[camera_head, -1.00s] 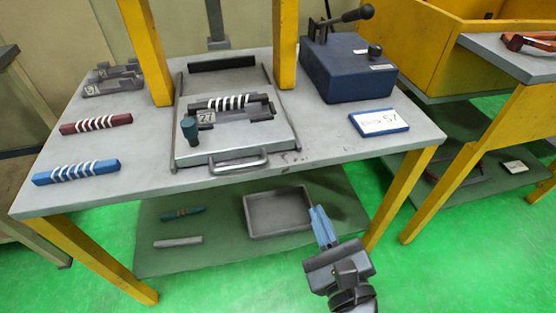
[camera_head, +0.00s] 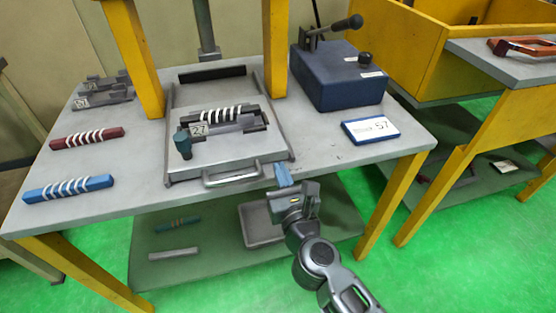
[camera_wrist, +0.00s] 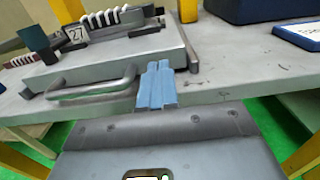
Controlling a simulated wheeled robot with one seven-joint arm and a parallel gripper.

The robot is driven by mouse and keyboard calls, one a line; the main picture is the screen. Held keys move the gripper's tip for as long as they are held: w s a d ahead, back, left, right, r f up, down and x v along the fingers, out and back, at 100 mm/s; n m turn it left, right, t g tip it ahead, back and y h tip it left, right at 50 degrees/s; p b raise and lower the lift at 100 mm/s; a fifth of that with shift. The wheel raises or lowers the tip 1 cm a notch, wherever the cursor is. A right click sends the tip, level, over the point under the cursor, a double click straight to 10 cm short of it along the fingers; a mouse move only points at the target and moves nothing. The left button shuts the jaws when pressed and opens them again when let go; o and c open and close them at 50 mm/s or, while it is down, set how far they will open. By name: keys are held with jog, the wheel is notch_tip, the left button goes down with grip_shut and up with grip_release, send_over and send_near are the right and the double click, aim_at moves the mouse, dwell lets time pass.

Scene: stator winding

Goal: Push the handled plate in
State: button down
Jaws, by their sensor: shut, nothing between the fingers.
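The handled plate (camera_head: 222,152) is a grey sliding plate on the table, with a metal bar handle (camera_head: 232,174) on its front edge near the table's front. In the wrist view the handle (camera_wrist: 95,88) is at the left. A fixture marked 27 with a dark, white-banded coil (camera_head: 219,116) sits on the plate, beside a green knob (camera_head: 183,143). My gripper (camera_head: 283,174) has its blue fingers together with nothing between them. In the wrist view the fingertips (camera_wrist: 157,75) are right of the handle, by the plate's front right corner. Whether they touch the plate I cannot tell.
A blue box with a lever (camera_head: 338,78) and a blue-framed card marked 57 (camera_head: 370,130) are at the right. Red (camera_head: 87,138) and blue (camera_head: 69,188) banded bars lie left. Yellow posts (camera_head: 275,50) rise beside the plate's rails. A grey tray (camera_head: 258,226) is on the lower shelf.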

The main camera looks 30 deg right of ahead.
aim_at(275, 155)
jog(key=shift+x, duration=1.4)
jog(key=x, duration=0.4)
jog(key=shift+p, duration=0.35)
jog(key=shift+s+f, duration=0.1)
jog(key=shift+s, duration=0.1)
